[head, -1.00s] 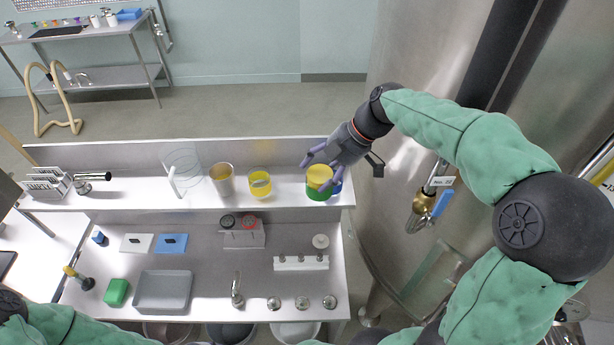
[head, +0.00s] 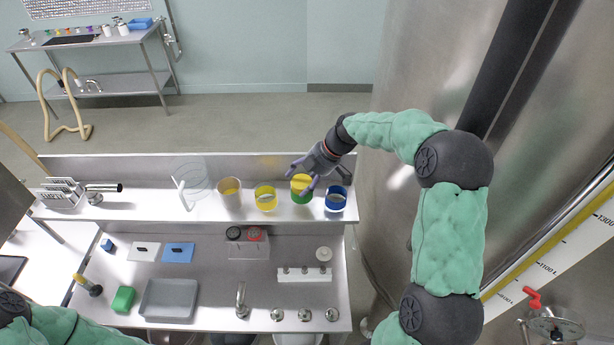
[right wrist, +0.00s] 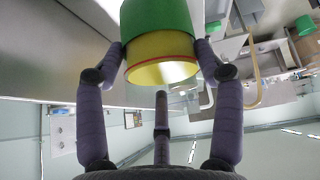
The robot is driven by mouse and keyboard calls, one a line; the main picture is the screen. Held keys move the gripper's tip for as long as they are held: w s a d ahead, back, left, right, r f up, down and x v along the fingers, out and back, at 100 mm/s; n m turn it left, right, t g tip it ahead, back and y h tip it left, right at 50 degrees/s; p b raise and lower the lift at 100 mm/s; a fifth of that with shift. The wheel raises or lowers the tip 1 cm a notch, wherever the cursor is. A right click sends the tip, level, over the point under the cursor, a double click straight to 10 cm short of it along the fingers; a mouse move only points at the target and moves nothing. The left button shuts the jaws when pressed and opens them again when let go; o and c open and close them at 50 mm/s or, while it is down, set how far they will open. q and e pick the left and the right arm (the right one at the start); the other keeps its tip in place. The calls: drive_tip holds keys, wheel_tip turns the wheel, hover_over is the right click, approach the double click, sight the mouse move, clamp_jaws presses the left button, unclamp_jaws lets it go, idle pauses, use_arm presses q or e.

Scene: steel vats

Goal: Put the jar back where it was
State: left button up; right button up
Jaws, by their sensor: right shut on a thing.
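The jar in my right gripper (head: 302,178) has a yellow upper part and a green lower part (head: 302,197). The gripper's purple fingers are shut around it from the back right, over the raised shelf (head: 120,206). In the right wrist view the fingers press both sides of the jar (right wrist: 160,47), which appears green above and yellow below. Whether its base touches the shelf I cannot tell. A blue jar (head: 336,199) stands just right of it, and a yellow jar (head: 265,198) just left. My left gripper is out of view.
The lower counter holds a grey tray (head: 168,299) and taps. A large steel vat (head: 415,75) rises at right.

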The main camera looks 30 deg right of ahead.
drive_tip(key=shift+w+f, duration=0.35)
drive_tip(key=shift+f, duration=0.3)
drive_tip(key=shift+w+d+f+p, duration=0.1)
drive_tip(key=shift+f+p, duration=0.65)
drive_tip(key=shift+f, duration=0.55)
drive_tip(key=o, duration=1.6)
drive_tip(key=shift+f, duration=0.1)
drive_tip(key=shift+o, duration=0.2)
drive_tip(key=b+v, duration=0.1)
drive_tip(key=v, duration=0.6)
drive_tip(key=shift+s+r+b, duration=0.2)
drive_tip(key=shift+r+b, duration=0.05)
drive_tip(key=shift+b, duration=0.1)
